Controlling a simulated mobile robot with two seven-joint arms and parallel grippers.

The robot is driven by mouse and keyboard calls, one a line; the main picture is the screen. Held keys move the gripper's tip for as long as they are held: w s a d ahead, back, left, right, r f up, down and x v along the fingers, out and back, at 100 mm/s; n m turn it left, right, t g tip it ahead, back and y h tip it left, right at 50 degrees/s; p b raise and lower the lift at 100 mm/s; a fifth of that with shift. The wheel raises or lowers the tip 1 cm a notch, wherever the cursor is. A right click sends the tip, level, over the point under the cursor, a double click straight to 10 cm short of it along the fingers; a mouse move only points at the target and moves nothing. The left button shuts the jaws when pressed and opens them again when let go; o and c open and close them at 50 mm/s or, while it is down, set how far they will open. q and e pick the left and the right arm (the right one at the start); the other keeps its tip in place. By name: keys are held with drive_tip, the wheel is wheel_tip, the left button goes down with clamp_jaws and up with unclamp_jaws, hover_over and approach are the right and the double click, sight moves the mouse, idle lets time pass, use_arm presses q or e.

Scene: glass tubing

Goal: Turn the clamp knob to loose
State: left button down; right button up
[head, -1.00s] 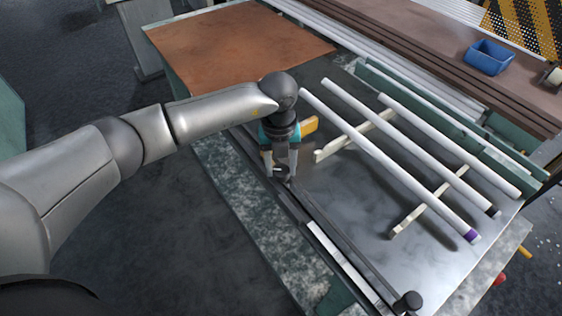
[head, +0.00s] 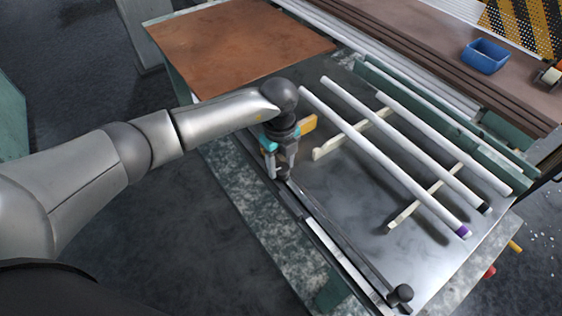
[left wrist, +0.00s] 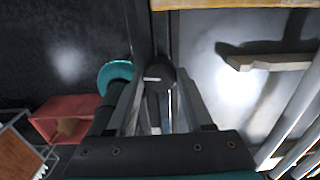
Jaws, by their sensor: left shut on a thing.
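A long dark clamp bar (head: 335,240) runs along the near left edge of the metal table top. A dark knob (head: 401,293) stands at its near end. My left gripper (head: 282,175) points down at the bar's far end. In the left wrist view, its fingers are shut on a dark round clamp knob (left wrist: 160,77). The fingers hide much of this knob, so its turn position cannot be told. My right gripper is not in view.
White glass tubes (head: 385,160) lie across pale supports (head: 425,200) right of the gripper. An orange-yellow block (head: 308,123) is close behind the gripper. A brown board (head: 240,45) lies at the far left, and a blue bin (head: 485,56) stands at the far right.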

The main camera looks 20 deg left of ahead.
sight(280, 169)
use_arm(q)
drive_tip(key=shift+w+r, duration=0.1)
drive_tip(key=shift+c, duration=1.5)
unclamp_jaws()
wheel_tip(280, 169, up, 15)
drive_tip(key=shift+s, duration=0.25)
drive_tip(key=shift+a, duration=0.1)
